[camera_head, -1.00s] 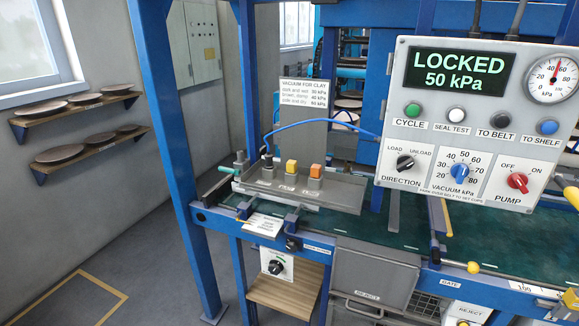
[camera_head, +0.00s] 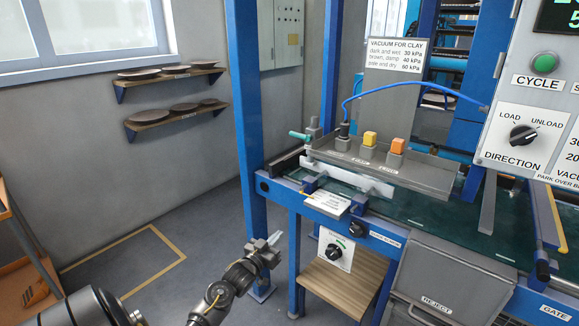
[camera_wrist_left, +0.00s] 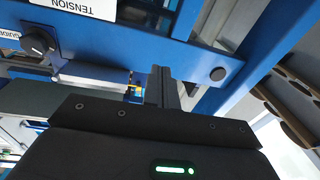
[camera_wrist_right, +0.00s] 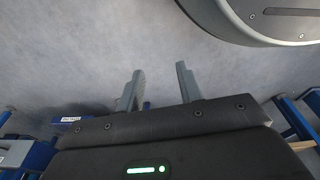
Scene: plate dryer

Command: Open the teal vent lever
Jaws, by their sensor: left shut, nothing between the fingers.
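The teal vent lever (camera_head: 300,136) sticks out to the left at the left end of the grey tray (camera_head: 420,172), beside the black fitting where the blue hose ends. My left gripper (camera_head: 274,239) is low in front of the machine, below and left of the lever and well apart from it. Its fingers are together and empty in the left wrist view (camera_wrist_left: 163,88). The lever cannot be made out in that view. My right gripper (camera_wrist_right: 158,88) is open and empty over grey floor in the right wrist view and is outside the head view.
A blue upright post (camera_head: 247,130) stands just left of the lever. Yellow (camera_head: 369,138) and orange (camera_head: 397,145) blocks top fittings on the tray. The control panel (camera_head: 530,125) is at right.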

